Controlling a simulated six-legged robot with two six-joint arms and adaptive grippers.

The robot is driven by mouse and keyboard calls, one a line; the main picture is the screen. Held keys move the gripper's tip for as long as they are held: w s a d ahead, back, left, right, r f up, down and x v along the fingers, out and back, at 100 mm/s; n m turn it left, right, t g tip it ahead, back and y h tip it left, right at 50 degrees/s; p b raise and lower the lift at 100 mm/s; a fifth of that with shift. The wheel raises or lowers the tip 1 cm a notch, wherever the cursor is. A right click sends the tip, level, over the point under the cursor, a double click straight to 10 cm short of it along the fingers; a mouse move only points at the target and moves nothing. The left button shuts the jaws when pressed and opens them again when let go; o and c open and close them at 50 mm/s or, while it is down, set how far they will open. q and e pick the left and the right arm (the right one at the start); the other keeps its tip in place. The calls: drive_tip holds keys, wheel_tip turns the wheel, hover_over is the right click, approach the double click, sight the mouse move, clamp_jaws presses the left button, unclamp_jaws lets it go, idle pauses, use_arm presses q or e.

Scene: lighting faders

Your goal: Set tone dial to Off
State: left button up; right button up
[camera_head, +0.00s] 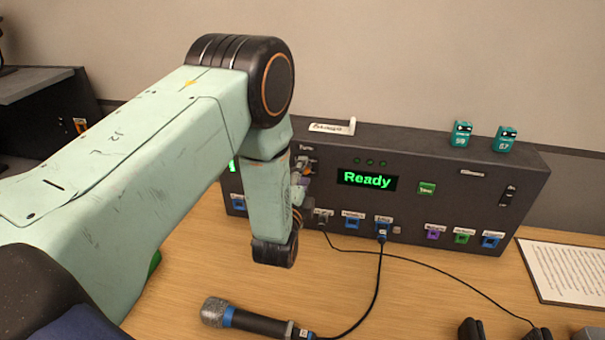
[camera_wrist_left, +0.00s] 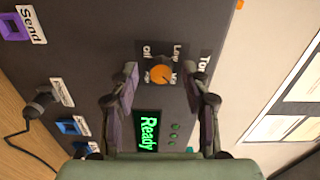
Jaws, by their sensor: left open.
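The tone dial (camera_wrist_left: 161,74) is an orange-faced knob with a dark grip on the dark console (camera_wrist_left: 90,60). Labels around it read Low and Off, others hard to read; its exact setting is unclear. My left gripper (camera_wrist_left: 163,72) is open, with one finger on either side of the dial in the wrist view and a gap visible on both sides. Contact cannot be made out. In the head view, my left gripper (camera_head: 301,182) is at the console's front (camera_head: 420,210), mostly hidden by my arm, below the Tone label. The dial is largely hidden there.
A green Ready display (camera_head: 367,179) is right of the dial. Cables plug into the lower sockets, and a microphone (camera_head: 250,319) lies on the wooden table (camera_head: 190,270). Two teal blocks (camera_head: 461,134) (camera_head: 506,139) stand on the console. A paper sheet (camera_head: 565,270) lies at right.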

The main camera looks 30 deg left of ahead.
use_arm(q)
drive_tip(key=shift+d+r, duration=0.15)
drive_tip(key=shift+d, duration=0.05)
drive_tip(key=shift+w+a+f, duration=0.2)
drive_tip(key=shift+a, duration=0.1)
drive_tip(key=c, duration=0.4)
drive_tip(key=shift+s+d+r, duration=0.1)
drive_tip(key=shift+d, duration=0.1)
drive_tip(key=c, duration=0.4)
clamp_jaws()
